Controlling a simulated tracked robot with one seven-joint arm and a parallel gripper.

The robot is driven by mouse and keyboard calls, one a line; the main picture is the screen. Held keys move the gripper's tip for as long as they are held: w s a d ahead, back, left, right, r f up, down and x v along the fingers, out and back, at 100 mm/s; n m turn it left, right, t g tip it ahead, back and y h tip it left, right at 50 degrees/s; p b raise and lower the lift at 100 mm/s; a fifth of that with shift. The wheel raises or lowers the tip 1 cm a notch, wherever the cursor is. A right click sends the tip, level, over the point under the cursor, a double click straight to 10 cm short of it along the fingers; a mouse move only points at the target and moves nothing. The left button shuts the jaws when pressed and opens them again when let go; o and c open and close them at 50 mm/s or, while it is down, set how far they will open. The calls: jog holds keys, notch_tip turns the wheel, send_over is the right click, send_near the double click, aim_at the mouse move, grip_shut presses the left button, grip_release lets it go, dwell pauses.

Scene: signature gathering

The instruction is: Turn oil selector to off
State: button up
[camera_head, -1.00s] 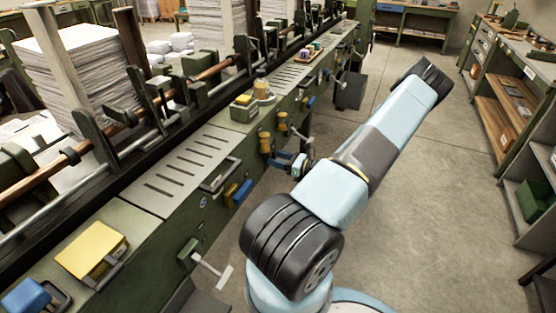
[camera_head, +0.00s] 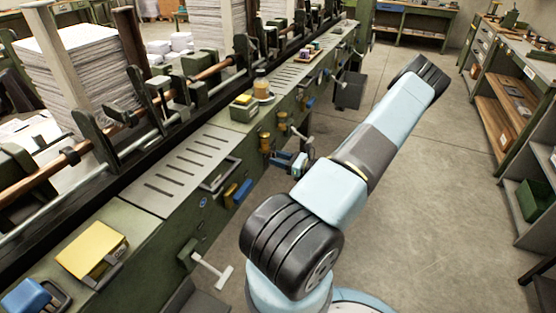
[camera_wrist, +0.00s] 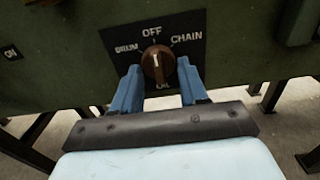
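The oil selector is a round brown knob (camera_wrist: 158,63) with a white pointer line, on a black plate (camera_wrist: 188,24) marked DRUM, OFF, CHAIN and OIL. In the wrist view the line points up, roughly toward OFF. My gripper (camera_wrist: 158,72) has its two blue fingers apart, one on each side of the knob's lower part. Narrow gaps seem to show between fingers and knob, so I see no clear grip.
A shelf unit (camera_head: 505,115) stands at right. The floor (camera_head: 430,190) between them is clear.

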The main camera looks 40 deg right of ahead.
jog(key=o, duration=0.4)
jog(key=shift+c, duration=0.2)
jog(key=shift+s, duration=0.1)
jog(key=v, duration=1.3)
jog(key=shift+s+d, duration=0.2)
jog(key=shift+s, duration=0.1)
jog(key=shift+f, duration=0.1)
